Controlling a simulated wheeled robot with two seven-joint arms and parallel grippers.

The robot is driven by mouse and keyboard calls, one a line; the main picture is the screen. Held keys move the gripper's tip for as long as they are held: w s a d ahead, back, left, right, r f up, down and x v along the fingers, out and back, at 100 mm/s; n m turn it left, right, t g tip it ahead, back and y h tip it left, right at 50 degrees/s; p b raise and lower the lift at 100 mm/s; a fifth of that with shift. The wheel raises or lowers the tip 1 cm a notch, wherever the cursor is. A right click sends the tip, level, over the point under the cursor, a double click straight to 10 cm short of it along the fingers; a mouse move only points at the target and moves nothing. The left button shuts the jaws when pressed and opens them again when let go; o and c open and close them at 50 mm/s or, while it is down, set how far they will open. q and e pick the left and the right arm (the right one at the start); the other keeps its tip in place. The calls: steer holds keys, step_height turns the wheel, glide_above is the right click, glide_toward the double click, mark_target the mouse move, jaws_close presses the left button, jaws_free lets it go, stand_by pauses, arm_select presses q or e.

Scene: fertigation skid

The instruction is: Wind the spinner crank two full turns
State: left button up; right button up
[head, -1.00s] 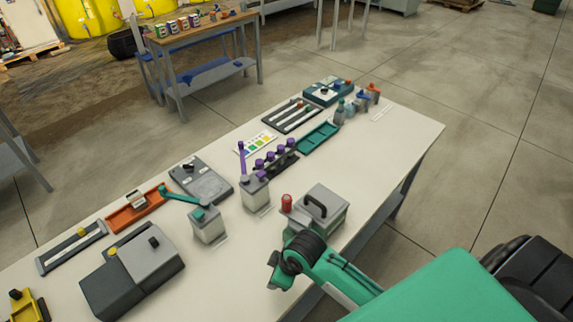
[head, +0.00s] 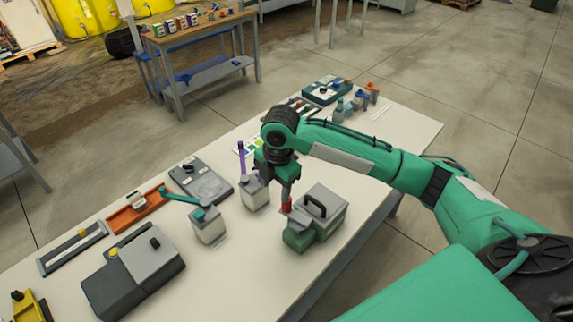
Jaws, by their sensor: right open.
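A grey and green box with a black handle (head: 321,206) stands on the long white table, right of centre. An upright red knob (head: 287,207) stands at its left side, over a low green part (head: 298,240); I take this to be the spinner crank, though its arm is hard to make out. My right gripper (head: 287,197) points down at the red knob, its jaws open and its fingertips at or just above the knob's top. Whether they touch it, I cannot tell. My left gripper is not in view.
Left of the gripper stand a grey box with a purple lever (head: 255,192) and one with a teal lever (head: 208,225). A dark grey case (head: 133,272) lies further left. The table's front middle is clear.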

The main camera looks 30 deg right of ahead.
step_height(320, 180, up, 4)
steer(key=n, duration=0.1)
glide_above(295, 213)
steer(key=w+a, duration=0.2)
steer(key=shift+n+g+h, duration=0.3)
steer(key=shift+h, duration=0.1)
steer(key=f+p, duration=0.3)
steer(key=f, duration=1)
steer(key=shift+d+f, duration=0.15)
steer(key=shift+d, duration=0.05)
steer(key=shift+c, duration=0.4)
jaws_close()
steer(key=c, duration=0.8)
jaws_free()
steer(key=shift+p, duration=0.3)
